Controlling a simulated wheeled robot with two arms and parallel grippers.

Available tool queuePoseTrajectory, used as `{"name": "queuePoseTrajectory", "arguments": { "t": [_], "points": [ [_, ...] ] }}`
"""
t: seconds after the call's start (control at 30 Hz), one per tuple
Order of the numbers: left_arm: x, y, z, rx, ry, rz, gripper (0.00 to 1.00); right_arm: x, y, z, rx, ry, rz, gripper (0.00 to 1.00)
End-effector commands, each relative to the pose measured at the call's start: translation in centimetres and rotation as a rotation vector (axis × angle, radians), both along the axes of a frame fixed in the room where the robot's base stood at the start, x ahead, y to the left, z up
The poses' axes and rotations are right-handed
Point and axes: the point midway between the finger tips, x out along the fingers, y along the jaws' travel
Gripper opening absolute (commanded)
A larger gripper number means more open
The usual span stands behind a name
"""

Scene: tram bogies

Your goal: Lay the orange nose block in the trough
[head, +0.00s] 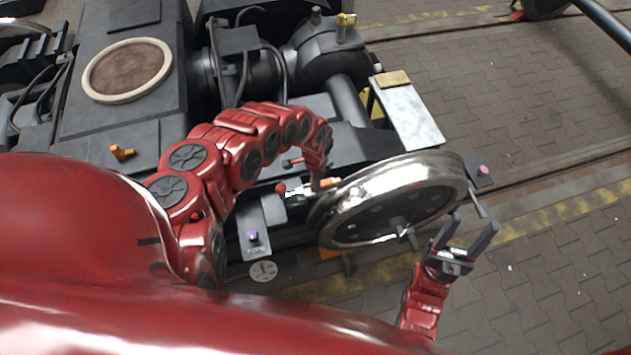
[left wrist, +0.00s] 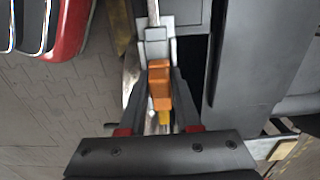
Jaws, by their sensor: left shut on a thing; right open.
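My left gripper (head: 318,185) reaches over the dark bogie frame, close to the inner side of the big steel wheel. In the left wrist view its two dark fingers (left wrist: 159,88) are shut on the orange nose block (left wrist: 158,82). The block also shows in the head view (head: 331,183), partly hidden by the gripper. Beyond the block in the wrist view is a light grey fitting (left wrist: 158,38) with a rod. I cannot tell for sure which part is the trough. My right gripper (head: 466,240) is open and empty, to the right of the wheel.
The shiny wheel (head: 405,185) stands close to my left gripper. A pale plate (head: 410,115) bears a tan block. Another small orange piece (head: 122,152) lies on the frame at left. A grey plate with a purple knob (head: 253,236) is nearer. Paved floor (head: 560,255) is clear at right.

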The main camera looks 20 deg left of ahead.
Motion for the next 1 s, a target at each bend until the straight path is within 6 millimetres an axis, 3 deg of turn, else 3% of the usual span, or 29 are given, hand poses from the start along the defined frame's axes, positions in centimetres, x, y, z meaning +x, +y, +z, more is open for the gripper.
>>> {"name": "queuePoseTrajectory", "arguments": {
  "t": [0.27,0.3,0.5,0.83,1.0],
  "points": [
    [0.0,0.0,-0.8,0.000,0.000,0.000,0.00,0.0,0.0,-0.7,0.000,0.000,0.000,0.56],
    [0.0,0.0,-0.8,0.000,0.000,-0.001,0.33,0.0,0.0,-0.7,0.000,0.000,0.000,0.56],
    [0.0,0.0,-0.7,0.000,0.000,-0.001,0.66,0.0,0.0,-0.6,0.000,0.000,0.000,0.56],
    [0.0,0.0,-0.6,-0.001,0.001,-0.001,0.66,0.0,0.0,-0.6,0.000,0.000,0.000,0.56],
    [0.1,-0.1,1.0,-0.001,-0.001,-0.004,0.66,0.0,0.0,-0.5,0.000,0.000,0.000,0.56]
  ]
}}
